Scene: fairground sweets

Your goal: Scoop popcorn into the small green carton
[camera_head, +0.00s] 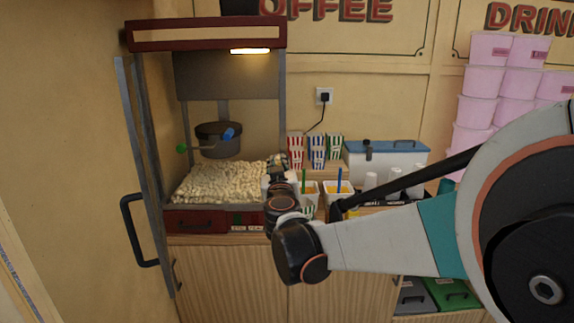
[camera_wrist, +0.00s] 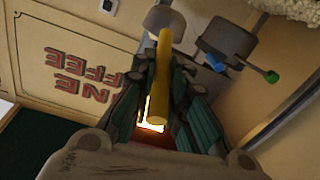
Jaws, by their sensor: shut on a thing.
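My gripper (camera_head: 278,162) is at the right edge of the popcorn heap in the head view. In the wrist view my gripper (camera_wrist: 160,90) is shut on a yellow handle (camera_wrist: 163,60), apparently the scoop's. A green-striped carton (camera_head: 335,148) stands behind, right of the blue and red ones. Another green-striped carton (camera_head: 308,210) is partly hidden beside my arm.
The popcorn machine (camera_head: 206,37) has a hanging kettle (camera_head: 218,140) above the heap. Its door (camera_head: 138,170) stands open at left. White tubs (camera_head: 338,188) with coloured handles, white cups (camera_head: 394,178) and a blue-lidded box (camera_head: 385,158) crowd the counter to the right.

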